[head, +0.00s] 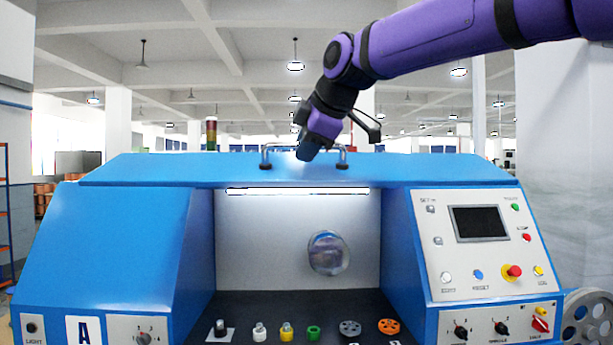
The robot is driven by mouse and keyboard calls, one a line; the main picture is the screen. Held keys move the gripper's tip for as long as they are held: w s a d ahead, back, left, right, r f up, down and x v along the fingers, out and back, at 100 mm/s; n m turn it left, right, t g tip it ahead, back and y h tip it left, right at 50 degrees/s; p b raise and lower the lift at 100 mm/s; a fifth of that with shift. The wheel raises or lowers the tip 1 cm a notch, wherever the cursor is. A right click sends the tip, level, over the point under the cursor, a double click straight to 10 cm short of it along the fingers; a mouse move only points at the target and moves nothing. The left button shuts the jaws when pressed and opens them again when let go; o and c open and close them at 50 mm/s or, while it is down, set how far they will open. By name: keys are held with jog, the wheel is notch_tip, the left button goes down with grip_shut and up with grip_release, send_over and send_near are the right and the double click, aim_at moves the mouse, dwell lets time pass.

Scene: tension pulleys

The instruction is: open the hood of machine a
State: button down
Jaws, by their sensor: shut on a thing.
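Machine A (140,255) is a blue cabinet facing me, with a letter A plate (84,330) at its lower left. Its blue hood (420,170) forms the wide top strip, with a grey bar handle (344,154) on dark feet at its middle. The lit interior shows below the hood's front edge. My gripper (306,150) reaches down from the upper right and is shut on the middle of the handle. Its fingers cover part of the bar, and the exact contact is small in view.
Inside, a shiny round disc (328,253) sits against the pale back wall. Several small parts and pulleys, including an orange one (388,326), stand on the dark floor in front. A control panel (477,245) is at right. A signal tower (211,134) rises behind the hood.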

jog(key=shift+w+r, duration=0.15)
jog(key=shift+r, duration=0.6)
jog(key=c, duration=1.1)
grip_release()
jog(key=shift+c, duration=0.2)
